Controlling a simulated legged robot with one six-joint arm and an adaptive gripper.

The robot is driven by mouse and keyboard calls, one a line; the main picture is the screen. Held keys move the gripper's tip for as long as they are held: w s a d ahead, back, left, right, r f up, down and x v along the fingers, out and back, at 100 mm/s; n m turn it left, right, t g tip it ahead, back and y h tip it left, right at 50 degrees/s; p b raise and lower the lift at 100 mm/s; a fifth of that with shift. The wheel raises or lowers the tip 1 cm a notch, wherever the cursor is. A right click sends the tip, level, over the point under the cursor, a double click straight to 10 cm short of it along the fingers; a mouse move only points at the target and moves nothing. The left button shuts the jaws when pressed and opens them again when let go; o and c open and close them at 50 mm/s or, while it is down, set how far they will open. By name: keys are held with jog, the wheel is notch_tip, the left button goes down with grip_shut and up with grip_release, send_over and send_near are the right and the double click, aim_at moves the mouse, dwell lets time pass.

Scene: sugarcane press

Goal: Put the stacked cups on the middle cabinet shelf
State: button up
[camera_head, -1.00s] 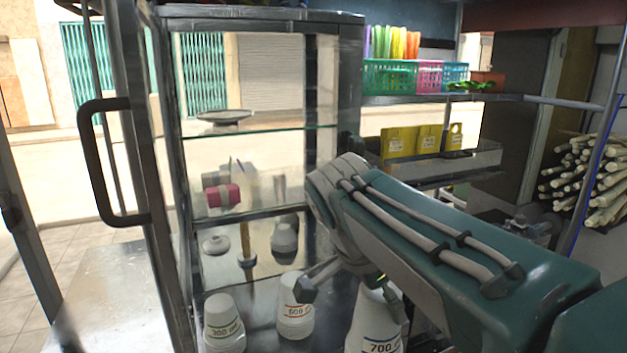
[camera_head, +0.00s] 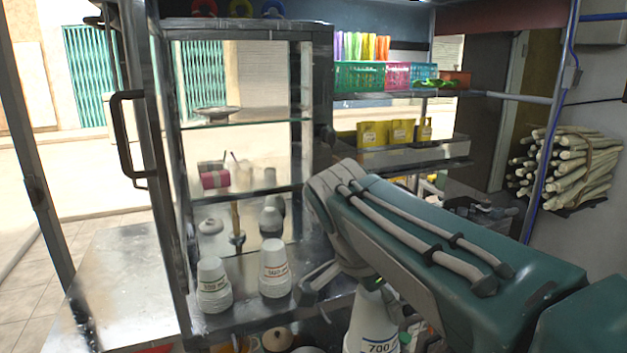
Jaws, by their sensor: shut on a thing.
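A stack of white cups marked 700 (camera_head: 372,325) stands upright below my arm, at the bottom of the view. My gripper (camera_head: 342,287) is shut on this stack near its top. The forearm hides part of the gripper and its far finger. The cabinet (camera_head: 318,90) is at left centre, its front open to me. It has glass shelves, one high (camera_head: 245,119) and one lower (camera_head: 250,191). On a metal shelf (camera_head: 245,312) below stand two other upright white cup stacks, one at left (camera_head: 213,285) and one at right (camera_head: 274,268). The held stack is right of them, outside the cabinet.
The cabinet door with a black handle (camera_head: 118,140) stands open at left. Small jars and a pink item (camera_head: 214,179) are inside the cabinet. Round pots (camera_head: 277,338) sit below the metal shelf. Baskets (camera_head: 360,76) and sugarcane (camera_head: 565,165) are to the right.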

jog(key=w+d+f+n+t+y, duration=0.1)
jog(key=w+f+n, duration=0.2)
jog(key=w+f, duration=0.35)
jog(key=w+f+n+t+y, duration=0.1)
jog(key=w+f+n, duration=0.3)
jog(key=f, duration=0.6)
jog(key=w+d+f+n+y, duration=0.1)
jog(key=w+f+n, duration=0.3)
jog(key=f, duration=0.5)
jog(key=d+f+n+y, duration=0.1)
jog(key=d+f+n, duration=0.1)
jog(key=f, duration=1)
jog(key=shift+s+d+f+t, duration=0.3)
jog(key=shift+s+d, duration=0.15)
jog(key=shift+d, duration=0.15)
